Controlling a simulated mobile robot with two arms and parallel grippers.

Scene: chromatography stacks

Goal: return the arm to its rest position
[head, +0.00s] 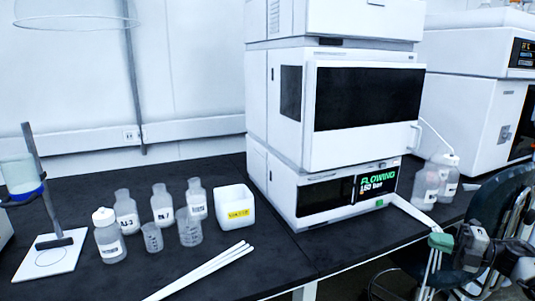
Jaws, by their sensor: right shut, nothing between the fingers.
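My right gripper (442,242) is at the lower right, in front of the bench's front edge and below the instrument stack. Its fingers are shut with nothing held. Part of my right arm (505,258) shows behind it at the right edge. My left gripper and arm are not in view.
The chromatography stack (282,185) stands on the dark bench (120,270), its lower display lit green. Several bottles, a white box (234,205), white rods (205,270) and a stand (48,262) are left of it. Two bottles (427,186) stand right of it. A dark chair (497,200) is near my right arm.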

